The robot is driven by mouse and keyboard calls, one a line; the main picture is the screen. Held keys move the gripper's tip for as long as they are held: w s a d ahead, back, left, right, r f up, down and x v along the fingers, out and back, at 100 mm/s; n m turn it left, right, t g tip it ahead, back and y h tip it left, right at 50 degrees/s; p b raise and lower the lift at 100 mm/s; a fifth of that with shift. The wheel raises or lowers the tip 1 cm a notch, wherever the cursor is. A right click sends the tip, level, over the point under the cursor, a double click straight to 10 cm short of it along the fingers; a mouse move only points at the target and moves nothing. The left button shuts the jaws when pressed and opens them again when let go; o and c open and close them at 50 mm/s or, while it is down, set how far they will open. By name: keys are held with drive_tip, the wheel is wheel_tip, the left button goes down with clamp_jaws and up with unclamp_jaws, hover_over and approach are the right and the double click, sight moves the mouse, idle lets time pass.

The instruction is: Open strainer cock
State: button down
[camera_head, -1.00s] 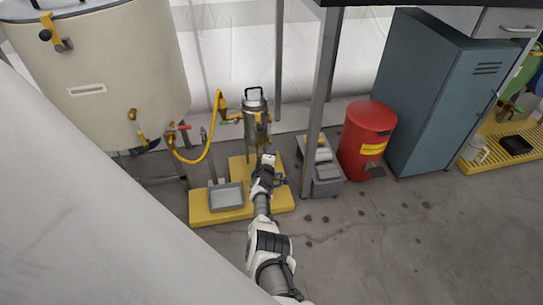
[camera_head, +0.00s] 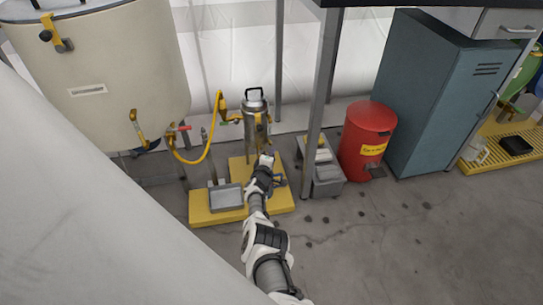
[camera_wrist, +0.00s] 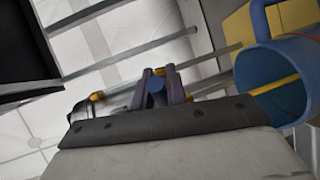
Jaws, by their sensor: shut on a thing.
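The strainer (camera_head: 256,125) is an upright steel cylinder with a black top handle, standing on a yellow platform. My gripper (camera_head: 266,160) is at its lower front. In the wrist view my gripper (camera_wrist: 160,84) has its two fingers shut around a small blue part, which looks like the strainer cock's handle (camera_wrist: 157,91). The metal body of the strainer (camera_wrist: 82,110) shows sideways behind it, partly hidden by my gripper. The cock is hidden behind my gripper in the head view, so its turn angle cannot be told.
A blue jug (camera_wrist: 270,85) is close to the right of my gripper. A grey tray (camera_head: 226,196) sits on the yellow platform (camera_head: 205,213). A yellow hose (camera_head: 211,130) runs from the big tank (camera_head: 100,70). A table leg (camera_head: 316,110), grey bin (camera_head: 327,178) and red bin (camera_head: 366,140) stand right.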

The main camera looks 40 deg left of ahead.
drive_tip(key=shift+s+m+h, duration=0.1)
drive_tip(key=shift+m+h, duration=0.2)
drive_tip(key=c, duration=1.4)
unclamp_jaws()
drive_tip(key=shift+s+d+r+p, duration=0.15)
drive_tip(key=shift+s+r+p, duration=0.1)
drive_tip(key=shift+s+p, duration=0.4)
drive_tip(key=p+v, duration=1.2)
drive_tip(key=shift+s+d+f+p, duration=0.15)
drive_tip(key=shift+s+d+p, duration=0.05)
drive_tip(key=shift+p, duration=0.15)
drive_tip(key=shift+c, duration=0.2)
